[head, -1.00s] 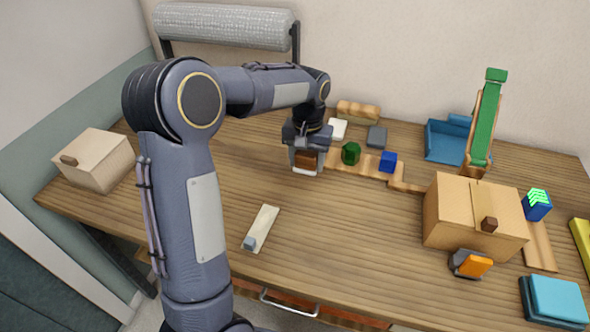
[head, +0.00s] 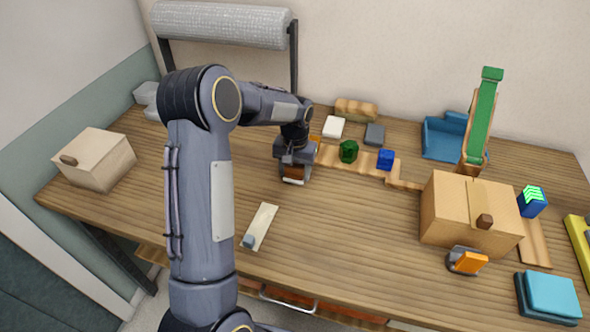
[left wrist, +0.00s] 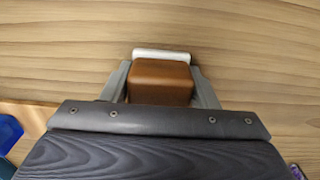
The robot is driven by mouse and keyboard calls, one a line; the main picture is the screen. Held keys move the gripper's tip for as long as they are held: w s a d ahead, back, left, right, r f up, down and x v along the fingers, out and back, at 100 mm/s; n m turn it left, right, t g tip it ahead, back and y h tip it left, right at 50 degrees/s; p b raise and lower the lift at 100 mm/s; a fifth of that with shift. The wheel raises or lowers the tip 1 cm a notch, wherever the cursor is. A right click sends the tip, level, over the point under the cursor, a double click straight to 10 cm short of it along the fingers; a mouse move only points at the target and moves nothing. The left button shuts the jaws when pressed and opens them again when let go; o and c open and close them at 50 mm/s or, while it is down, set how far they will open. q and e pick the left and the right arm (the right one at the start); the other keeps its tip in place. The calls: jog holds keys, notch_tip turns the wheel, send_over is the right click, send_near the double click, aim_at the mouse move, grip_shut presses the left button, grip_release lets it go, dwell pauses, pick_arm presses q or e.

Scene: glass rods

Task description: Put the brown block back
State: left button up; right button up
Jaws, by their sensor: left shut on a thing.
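The brown block (left wrist: 160,80) is between the two fingers of my left gripper (left wrist: 160,92) in the left wrist view, and the gripper is shut on it. In the head view the brown block (head: 294,171) shows at the tip of my left gripper (head: 293,178), over the left-middle part of the table. A whitish strip (left wrist: 161,55) lies along the block's far edge in the wrist view. I cannot tell whether the block touches the table. My right gripper is not in view.
A wooden strip (head: 360,163) with a green block (head: 348,151) and a blue cube (head: 385,159) lies right of the gripper. A cardboard box (head: 450,211) stands at right, a beige box (head: 95,160) at left. A pale strip (head: 262,224) lies in front. Bare table surrounds it.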

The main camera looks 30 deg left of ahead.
aim_at(295, 165)
pick_arm(q)
jog(key=shift+f, duration=0.15)
jog(key=o, duration=1)
jog(key=shift+o, duration=0.2)
notch_tip(295, 165, up, 12)
jog(key=shift+r, duration=0.1)
jog(key=s+d+r+t+h, duration=0.1)
jog(key=s+d+r, duration=0.15)
jog(key=s, duration=0.45)
jog(key=s+d+r+t+h, duration=0.1)
jog(key=s+r+t, duration=0.1)
jog(key=s+r, duration=0.35)
jog(key=s+d+f+t, duration=0.1)
jog(key=s+d+f, duration=0.1)
jog(key=s, duration=0.3)
jog(key=s+d+f+h, duration=0.1)
jog(key=s+d, duration=0.2)
jog(key=s, duration=0.3)
jog(key=s+d+f+m+t, duration=0.1)
jog(key=s+d+f, duration=0.1)
jog(key=s, duration=0.3)
jog(key=shift+s+d+f+t+h, duration=0.3)
jog(key=shift+d+f+h, duration=0.1)
jog(key=shift+d, duration=0.15)
